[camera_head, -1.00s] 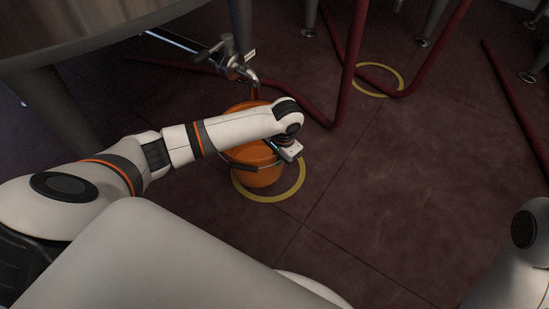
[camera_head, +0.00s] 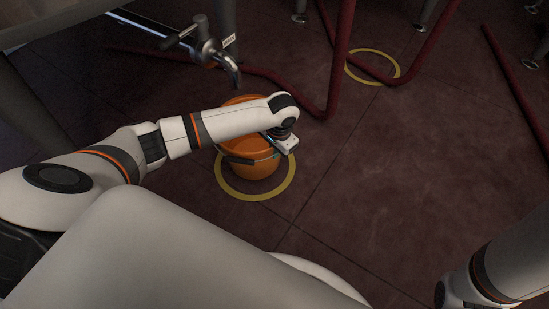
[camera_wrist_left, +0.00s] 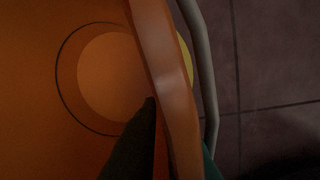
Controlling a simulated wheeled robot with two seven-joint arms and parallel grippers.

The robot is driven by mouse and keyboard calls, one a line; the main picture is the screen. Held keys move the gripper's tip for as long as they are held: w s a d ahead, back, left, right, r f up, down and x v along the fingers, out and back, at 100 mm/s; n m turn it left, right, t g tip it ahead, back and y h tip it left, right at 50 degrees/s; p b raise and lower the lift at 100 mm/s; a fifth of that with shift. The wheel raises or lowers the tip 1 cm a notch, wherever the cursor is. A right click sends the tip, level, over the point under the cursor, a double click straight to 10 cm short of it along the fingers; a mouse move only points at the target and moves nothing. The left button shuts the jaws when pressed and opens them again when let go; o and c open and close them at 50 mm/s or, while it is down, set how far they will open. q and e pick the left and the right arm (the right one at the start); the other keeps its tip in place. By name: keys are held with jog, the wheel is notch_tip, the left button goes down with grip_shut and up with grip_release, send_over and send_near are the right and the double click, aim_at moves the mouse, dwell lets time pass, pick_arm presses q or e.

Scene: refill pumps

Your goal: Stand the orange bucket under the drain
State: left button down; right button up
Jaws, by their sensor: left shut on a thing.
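The orange bucket (camera_head: 255,168) is upright inside a yellow floor ring (camera_head: 257,197); I cannot tell whether its base touches the floor. My left gripper (camera_head: 272,143) is shut on its rim. In the left wrist view, the left gripper (camera_wrist_left: 175,150) has a dark finger inside the orange bucket (camera_wrist_left: 164,70) and a teal-edged one outside. A grey handle (camera_wrist_left: 203,60) runs beside the rim. The metal drain tap (camera_head: 207,52) has its spout bent down just behind the bucket's top in the picture. My forearm hides part of the bucket. My right gripper is out of view.
Dark red hoses (camera_head: 335,70) lie and rise behind the bucket. A second yellow ring (camera_head: 392,80) is on the floor further back. Metal legs stand along the back. The floor right of the bucket is clear.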

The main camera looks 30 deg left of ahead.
pick_arm(q)
notch_tip(320, 180, down, 3)
jog(key=shift+r+b, duration=0.1)
jog(key=shift+b, duration=0.9)
jog(key=shift+f, duration=0.35)
jog(key=shift+r, duration=0.15)
jog(key=c, duration=1.6)
grip_release()
jog(key=shift+f, duration=0.2)
